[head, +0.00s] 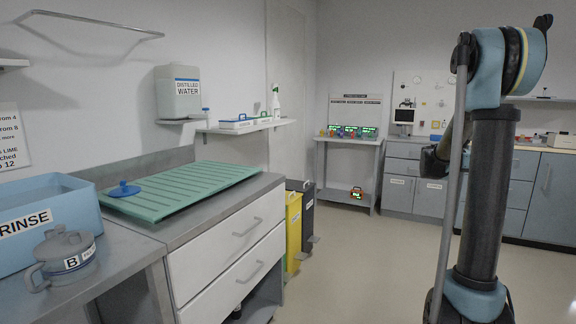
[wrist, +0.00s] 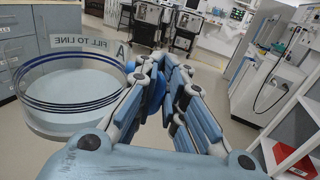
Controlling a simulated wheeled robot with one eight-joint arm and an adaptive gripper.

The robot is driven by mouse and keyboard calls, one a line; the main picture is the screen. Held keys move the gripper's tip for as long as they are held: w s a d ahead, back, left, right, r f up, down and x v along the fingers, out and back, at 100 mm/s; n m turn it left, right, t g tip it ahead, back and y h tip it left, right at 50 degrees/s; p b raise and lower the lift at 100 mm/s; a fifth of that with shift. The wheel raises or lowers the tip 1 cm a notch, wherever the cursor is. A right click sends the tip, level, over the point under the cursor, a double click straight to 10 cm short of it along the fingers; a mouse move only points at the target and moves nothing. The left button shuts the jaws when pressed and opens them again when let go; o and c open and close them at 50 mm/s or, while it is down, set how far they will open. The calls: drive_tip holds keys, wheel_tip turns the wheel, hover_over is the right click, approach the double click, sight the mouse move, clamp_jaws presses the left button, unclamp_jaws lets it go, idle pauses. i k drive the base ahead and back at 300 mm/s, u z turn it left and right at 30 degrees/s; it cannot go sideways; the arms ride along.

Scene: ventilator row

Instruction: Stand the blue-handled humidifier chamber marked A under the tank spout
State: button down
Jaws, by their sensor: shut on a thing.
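The clear humidifier chamber marked A (wrist: 70,88) shows in the left of the wrist view, with blue rings and the words FILL TO LINE. My gripper (wrist: 172,82) is shut on its blue handle (wrist: 154,92), which the fingers mostly hide. The chamber is held off the floor, to the left of the fingers. I cannot tell whether it contains water. The distilled water tank (head: 178,92) is on the wall in the head view, with its small spout (head: 205,114) at the right. The gripper and chamber A are not visible in the head view.
A green ribbed drain board (head: 190,190) lies on the counter below the tank, with a blue lid (head: 123,189) on it. A grey vessel marked B (head: 67,258) and a blue RINSE basin (head: 40,215) stand at left. Yellow bin (head: 293,228) stands past the drawers; open floor lies beyond.

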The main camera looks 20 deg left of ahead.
sight(215, 167)
drive_tip(key=i, duration=1.45)
drive_tip(key=u, duration=3.15)
